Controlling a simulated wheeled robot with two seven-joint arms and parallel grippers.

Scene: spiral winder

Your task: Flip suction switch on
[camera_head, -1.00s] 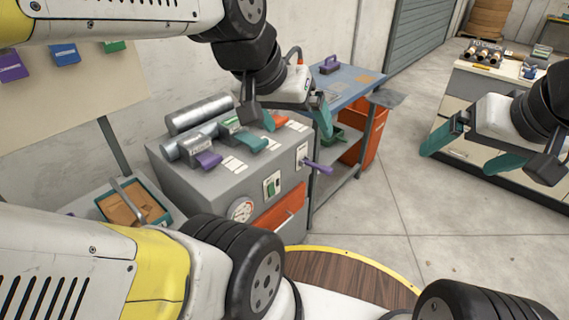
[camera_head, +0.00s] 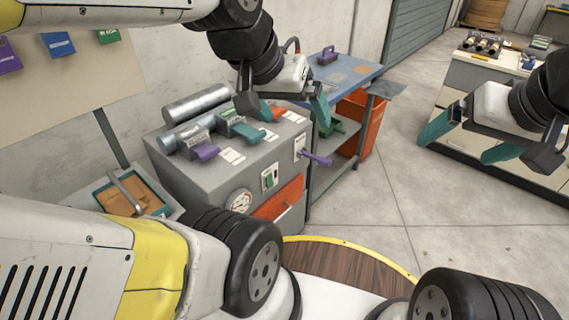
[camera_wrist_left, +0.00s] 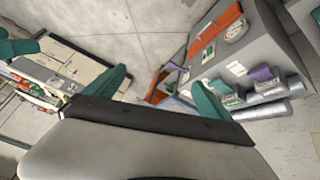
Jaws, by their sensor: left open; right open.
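The grey machine (camera_head: 225,180) stands left of centre, with a purple lever (camera_head: 207,152), a teal lever (camera_head: 250,132) and an orange lever (camera_head: 271,113) along its top. A green switch on a white plate (camera_head: 269,179) is on its front face. A purple handle (camera_head: 317,159) sticks out from its right side. I cannot read which control is the suction switch. My left gripper (camera_head: 292,110) is open and empty, over the machine's far right end. It also shows in the left wrist view (camera_wrist_left: 165,97). My right gripper (camera_head: 470,140) is open and empty at the right, away from the machine.
A round gauge (camera_head: 239,202) and an orange drawer (camera_head: 279,199) are on the machine's front. A blue-topped bench (camera_head: 345,82) stands behind it. A tray (camera_head: 166,210) is at its left. A white counter (camera_head: 455,86) stands at the right. The floor between is clear.

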